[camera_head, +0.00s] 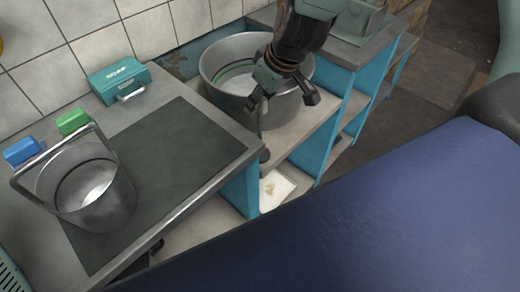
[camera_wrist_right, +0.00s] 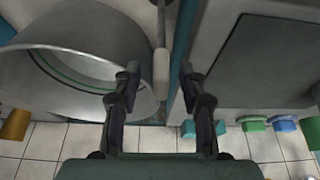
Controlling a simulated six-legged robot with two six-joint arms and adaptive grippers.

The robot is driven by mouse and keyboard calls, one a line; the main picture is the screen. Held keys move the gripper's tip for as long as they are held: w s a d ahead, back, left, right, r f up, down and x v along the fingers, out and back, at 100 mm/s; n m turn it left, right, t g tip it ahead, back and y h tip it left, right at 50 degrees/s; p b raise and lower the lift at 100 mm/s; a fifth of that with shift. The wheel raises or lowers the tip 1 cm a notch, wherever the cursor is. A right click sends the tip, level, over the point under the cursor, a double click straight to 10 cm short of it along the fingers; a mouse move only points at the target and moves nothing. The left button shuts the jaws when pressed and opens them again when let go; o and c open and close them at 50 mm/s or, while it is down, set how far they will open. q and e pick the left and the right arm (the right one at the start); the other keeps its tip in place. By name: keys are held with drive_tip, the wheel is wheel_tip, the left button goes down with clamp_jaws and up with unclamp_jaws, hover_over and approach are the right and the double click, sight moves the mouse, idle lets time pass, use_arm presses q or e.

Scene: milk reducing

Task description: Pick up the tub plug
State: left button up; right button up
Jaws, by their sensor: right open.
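A large grey metal tub (camera_head: 213,75) stands in a gap between counters, and its open mouth shows in the right wrist view (camera_wrist_right: 110,35). A pale, upright cylinder on a thin rod (camera_wrist_right: 161,68), which may be the tub plug, stands beside the tub's outer wall. My right gripper (camera_head: 284,100) is over the tub's near rim. In the right wrist view its open fingers (camera_wrist_right: 161,78) appear on either side of the pale cylinder, with gaps and nothing held. I cannot tell its distance from the cylinder. My left gripper is not in view.
A blue shelf unit (camera_head: 343,85) stands right of the tub. A white tray (camera_head: 277,188) lies below.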

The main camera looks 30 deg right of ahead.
drive_tip(key=shift+w+a+f, duration=0.15)
drive_tip(key=shift+f, duration=0.05)
drive_tip(key=shift+c, duration=0.5)
clamp_jaws()
idle(0.3)
